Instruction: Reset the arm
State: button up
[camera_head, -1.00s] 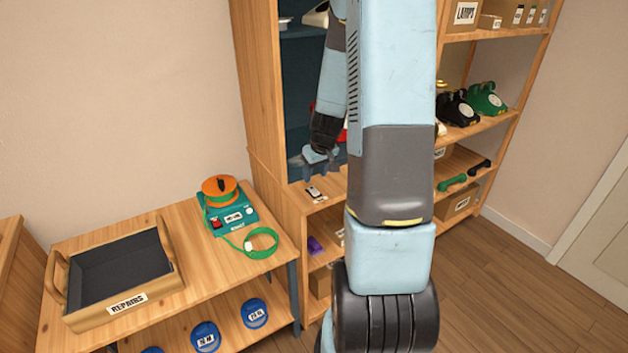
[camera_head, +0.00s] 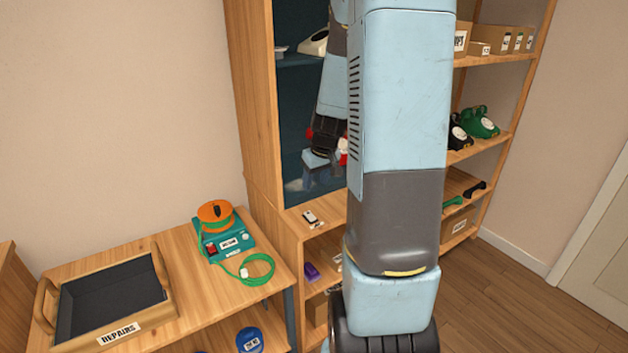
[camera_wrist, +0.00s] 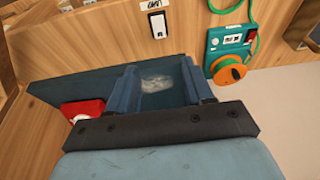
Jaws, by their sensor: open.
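My gripper (camera_wrist: 157,85) is open and empty in the wrist view, with its two blue fingers apart and a dark teal cabinet panel (camera_wrist: 85,88) behind them. A pale, blurred patch shows between the fingers. In the head view my gripper (camera_head: 318,172) hangs in front of the dark cabinet interior, and my large upper arm hides part of that area. Its fingertips are hard to make out there. A small white switch-like item (camera_head: 312,218) lies on the wooden ledge below it and also shows in the wrist view (camera_wrist: 158,25).
A teal device (camera_head: 226,243) with an orange reel and green cord stands on the left bench beside the REPAIRS tray (camera_head: 65,322). A red object (camera_wrist: 83,110) is left of the fingers. Green (camera_head: 481,122) and black (camera_head: 459,137) phones sit on the right shelf.

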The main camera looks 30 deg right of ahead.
jog(key=s+a+r+t, duration=0.1)
jog(key=s+a+r, duration=0.6)
jog(key=a+r, duration=0.45)
jog(key=s+a+r, duration=0.3)
jog(key=s+r, duration=0.1)
jog(key=s, duration=0.3)
jog(key=s+a+r+t, duration=0.1)
jog(key=s+a+r, duration=0.1)
jog(key=s+r, duration=0.3)
jog(key=s, duration=0.3)
jog(key=shift+s+a, duration=0.15)
jog(key=shift+a, duration=0.25)
jog(key=shift+c, duration=0.2)
jog(key=shift+c, duration=0.6)
